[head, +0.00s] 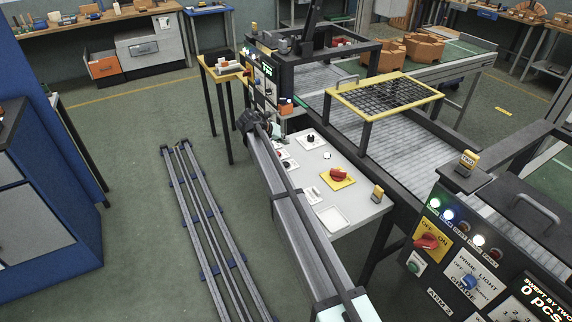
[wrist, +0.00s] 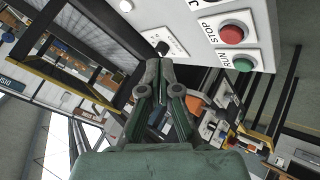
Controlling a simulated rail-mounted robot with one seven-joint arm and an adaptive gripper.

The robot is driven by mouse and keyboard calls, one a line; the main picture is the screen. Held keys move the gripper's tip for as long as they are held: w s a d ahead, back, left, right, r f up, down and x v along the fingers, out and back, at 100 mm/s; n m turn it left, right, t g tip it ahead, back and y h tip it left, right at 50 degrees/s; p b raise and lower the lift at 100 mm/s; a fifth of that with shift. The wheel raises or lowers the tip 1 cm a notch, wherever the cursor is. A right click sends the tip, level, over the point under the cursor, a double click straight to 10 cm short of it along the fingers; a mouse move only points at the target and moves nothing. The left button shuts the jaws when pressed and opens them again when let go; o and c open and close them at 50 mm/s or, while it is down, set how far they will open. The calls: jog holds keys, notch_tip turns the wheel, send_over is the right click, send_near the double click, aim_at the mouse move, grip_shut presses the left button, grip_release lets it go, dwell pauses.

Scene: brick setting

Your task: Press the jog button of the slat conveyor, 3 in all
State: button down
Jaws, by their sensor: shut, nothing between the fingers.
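The slat conveyor's light control panel (head: 318,190) stands beside the grey slatted belt (head: 375,135) in the head view. My gripper (wrist: 160,66) is shut and empty, its fingertips pointing toward the panel face in the wrist view. A black knob or button (wrist: 163,47) shows just beyond the fingertips; I cannot tell whether they touch. A red STOP button (wrist: 232,34) and a green RUN button (wrist: 243,64) lie to the right. A pale round button (wrist: 125,6) is cut by the top edge, near a partly cropped label with a "J". I cannot tell for certain which is the jog button.
A yellow-framed mesh guard (head: 387,96) stands over the belt. A dark control box (head: 490,255) with lit lamps is at right. Long rails (head: 195,205) lie on the floor at left.

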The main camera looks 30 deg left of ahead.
jog(key=b, duration=0.1)
send_over(288, 162)
jog(key=s, duration=0.2)
jog(key=f, duration=0.7)
jog(key=shift+a+f, duration=0.1)
jog(key=shift+a, duration=0.2)
jog(key=shift+f+b, duration=0.45)
jog(key=shift+f, duration=0.25)
jog(key=shift+f, duration=0.1)
jog(key=shift+f+b, duration=0.35)
jog(key=shift+b, duration=0.15)
jog(key=shift+f+b, duration=0.45)
jog(key=shift+f, duration=0.05)
dwell(0.8)
jog(key=shift+r, duration=1.05)
jog(key=shift+r+p, duration=0.35)
jog(key=shift+r, duration=2.05)
